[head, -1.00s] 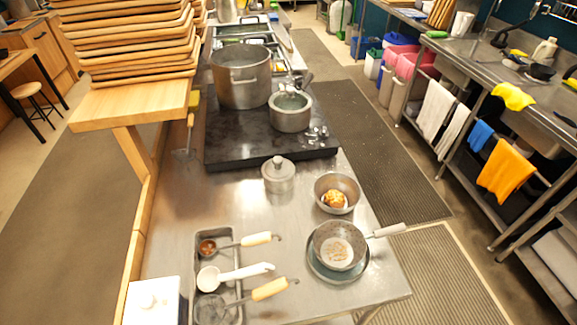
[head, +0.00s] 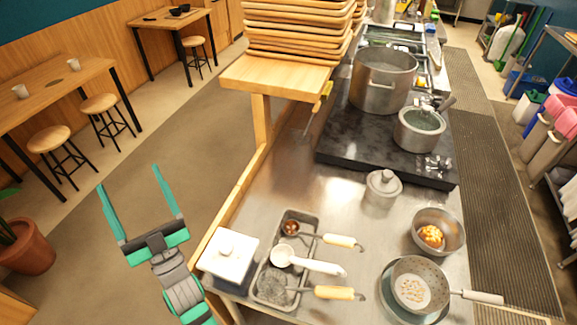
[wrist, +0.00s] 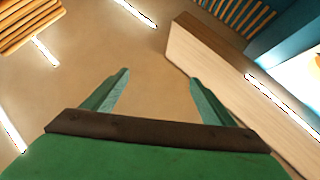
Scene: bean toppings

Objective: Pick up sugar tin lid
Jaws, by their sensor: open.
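A round grey metal tin (head: 380,196) with a domed, knobbed lid (head: 384,180) stands on the steel counter. A white square container with a knobbed white lid (head: 231,252) sits at the counter's left front edge. No label shows which is the sugar tin; both lids are on. My gripper (head: 128,176) is raised, left of the counter and apart from both containers. Its green fingers are spread and empty, also in the wrist view (wrist: 158,76). Neither container shows in the wrist view.
A grey tray (head: 262,292) with several ladles lies right of the white container. A pan (head: 415,270), a bowl (head: 452,222) and pots (head: 419,130) stand farther right and back. A wooden shelf (head: 275,78) with stacked trays overhangs the counter's left side.

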